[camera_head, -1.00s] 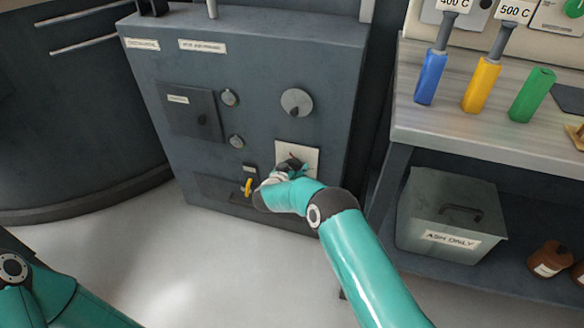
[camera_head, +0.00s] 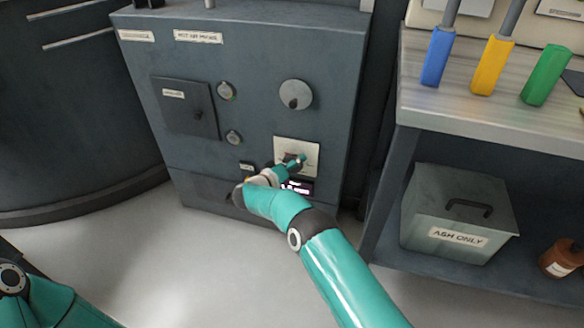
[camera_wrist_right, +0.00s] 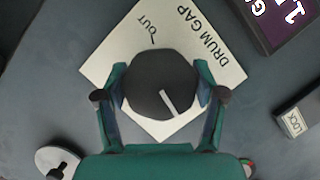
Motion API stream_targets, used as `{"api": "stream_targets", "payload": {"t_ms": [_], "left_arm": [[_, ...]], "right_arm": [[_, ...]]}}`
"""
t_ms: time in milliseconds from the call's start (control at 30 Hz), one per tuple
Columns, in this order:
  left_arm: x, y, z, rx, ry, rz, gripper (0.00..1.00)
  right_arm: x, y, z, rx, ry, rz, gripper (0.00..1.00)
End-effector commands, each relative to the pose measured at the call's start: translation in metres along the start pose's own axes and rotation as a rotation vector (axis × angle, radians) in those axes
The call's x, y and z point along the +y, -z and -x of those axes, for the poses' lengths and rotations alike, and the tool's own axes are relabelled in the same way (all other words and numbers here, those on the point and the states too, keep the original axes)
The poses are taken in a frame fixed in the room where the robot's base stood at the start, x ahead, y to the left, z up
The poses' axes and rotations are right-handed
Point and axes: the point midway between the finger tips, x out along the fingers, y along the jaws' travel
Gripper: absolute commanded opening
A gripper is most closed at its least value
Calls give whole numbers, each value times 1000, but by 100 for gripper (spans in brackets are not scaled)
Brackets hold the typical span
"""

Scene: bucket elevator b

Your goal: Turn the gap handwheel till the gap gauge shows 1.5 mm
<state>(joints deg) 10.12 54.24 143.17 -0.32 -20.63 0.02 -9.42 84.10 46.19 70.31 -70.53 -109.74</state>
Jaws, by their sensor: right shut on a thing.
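The gap handwheel (camera_wrist_right: 160,85) is a dark round knob with a pale pointer line, on a cream plate (camera_wrist_right: 112,62) lettered DRUM GAP and OUT. My right gripper (camera_wrist_right: 161,78) is shut on it, one finger on each side; in the head view the gripper (camera_head: 291,163) covers most of the knob. The pointer line slants toward the lower right in the wrist view. The gap gauge is a dark display (camera_wrist_right: 272,22) at the top right, cut off by the frame; part of a "1" shows. In the head view this display (camera_head: 297,187) is too small to read. My left gripper is out of view.
A LOCK label (camera_wrist_right: 293,122) sits right of the plate in the wrist view. The grey cabinet (camera_head: 250,60) also carries a larger round dial (camera_head: 295,95) and small knobs. A bench (camera_head: 480,115) with coloured-handled tools stands right, an ash box (camera_head: 458,210) below it.

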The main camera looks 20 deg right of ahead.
Motion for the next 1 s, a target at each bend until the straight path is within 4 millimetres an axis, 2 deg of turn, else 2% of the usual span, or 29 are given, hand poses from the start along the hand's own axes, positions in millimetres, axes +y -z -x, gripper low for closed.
{"api": "stream_targets", "payload": {"t_ms": [33,467,500,633,1000], "left_arm": [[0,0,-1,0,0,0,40],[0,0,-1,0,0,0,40],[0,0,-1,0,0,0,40],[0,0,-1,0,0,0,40],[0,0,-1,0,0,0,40]], "right_arm": [[-3,6,4,19,6,7,34],[-2,7,4,19,3,15,34],[-2,7,4,19,3,15,74],[-2,5,3,14,2,15,95],[-2,3,3,7,-1,15,95]]}}
